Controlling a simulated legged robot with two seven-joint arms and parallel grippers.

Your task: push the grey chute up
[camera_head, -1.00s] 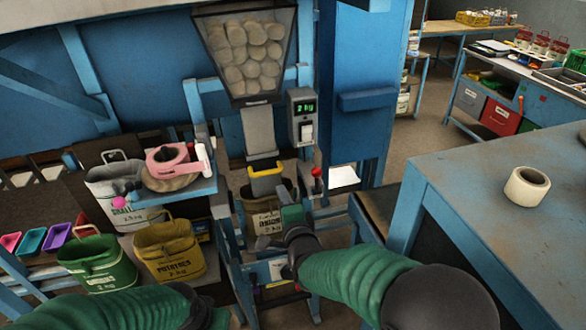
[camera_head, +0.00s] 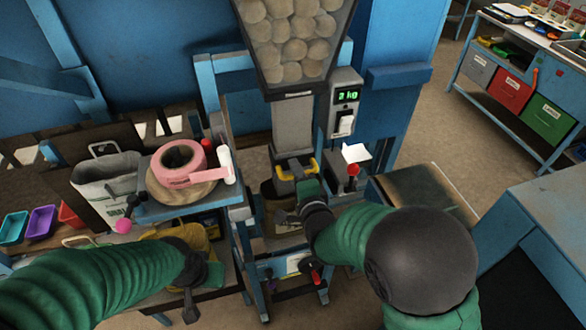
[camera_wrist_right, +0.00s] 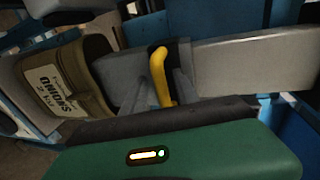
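The grey chute (camera_head: 292,125) hangs below the mesh hopper of potatoes in the head view, with a yellow handle (camera_head: 314,166) at its lower end. It also crosses the right wrist view (camera_wrist_right: 235,65), where the yellow handle (camera_wrist_right: 160,75) stands out in the middle. My right gripper (camera_head: 290,212) is at the chute's lower end. Its two grey fingers (camera_wrist_right: 165,92) stand on either side of the handle, apparently with a small gap; firm contact does not show. My left gripper (camera_head: 190,305) is low at the left, pointing down, away from the chute; its fingers are unclear.
A scale box (camera_head: 345,100) shows 2 kg. A red-knobbed lever (camera_head: 353,172) stands right of the handle. Pink tape (camera_head: 180,165) lies on a small shelf at the left. A blue table (camera_head: 540,205) is at right.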

